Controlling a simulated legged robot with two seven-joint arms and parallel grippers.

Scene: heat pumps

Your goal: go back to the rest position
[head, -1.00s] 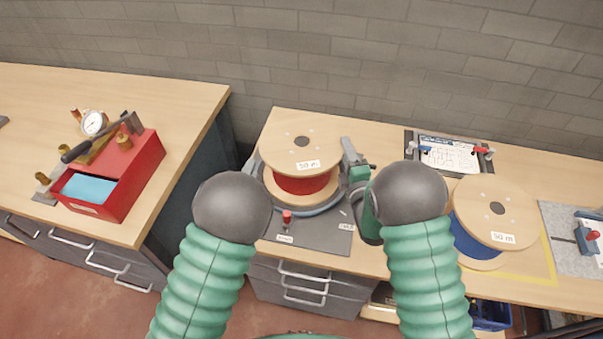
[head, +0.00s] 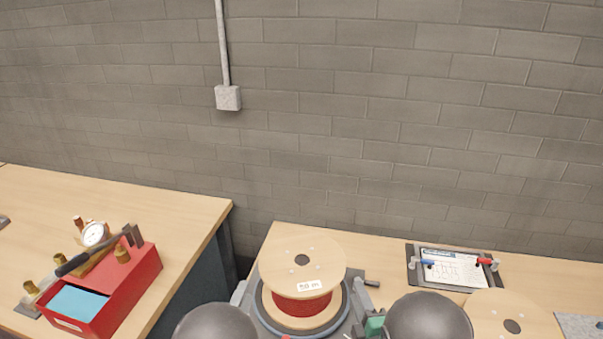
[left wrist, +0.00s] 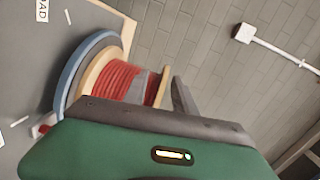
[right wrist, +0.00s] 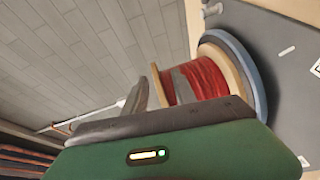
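The spool of red cable (head: 301,262), with a "50 m" label, stands upright on a blue-grey round base (head: 262,325) on the bench. My left gripper (head: 240,292) is at the spool's left side, mostly hidden by my arm. My right gripper (head: 363,300) is at its right side, partly hidden. In the left wrist view my left gripper (left wrist: 162,86) has its fingers apart near the upper flange, with the red windings (left wrist: 115,82) close by. In the right wrist view my right gripper (right wrist: 160,88) also looks open beside the flange; contact is unclear.
A second wooden spool (head: 505,318) stands at the right, cut by the frame edge. A clipboard-like panel (head: 452,268) with blue and red clamps lies behind it. A red toolbox (head: 130,285) with a gauge sits on the left bench. The block wall (head: 400,120) closes the back.

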